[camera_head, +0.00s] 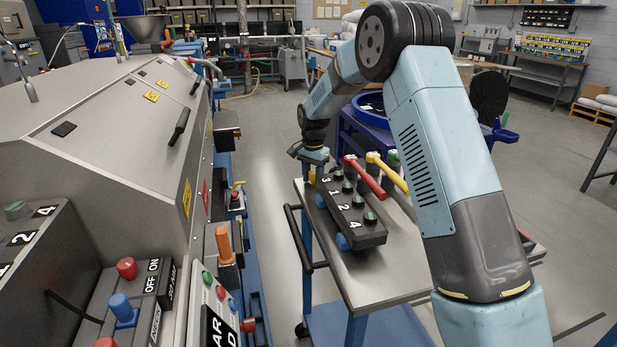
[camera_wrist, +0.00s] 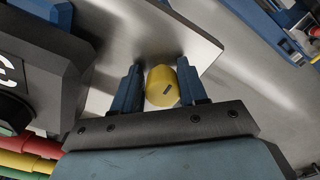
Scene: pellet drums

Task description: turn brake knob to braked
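A yellow round knob (camera_wrist: 160,86) with a short dark mark on its face sits between the two blue fingers of my gripper (camera_wrist: 160,78) in the wrist view. The knob's base and any braked label are hidden.
A black numbered block (camera_head: 350,215) with green-topped knobs lies on the cart beside my gripper. A grey machine (camera_head: 110,150) stands left, across a strip of open floor.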

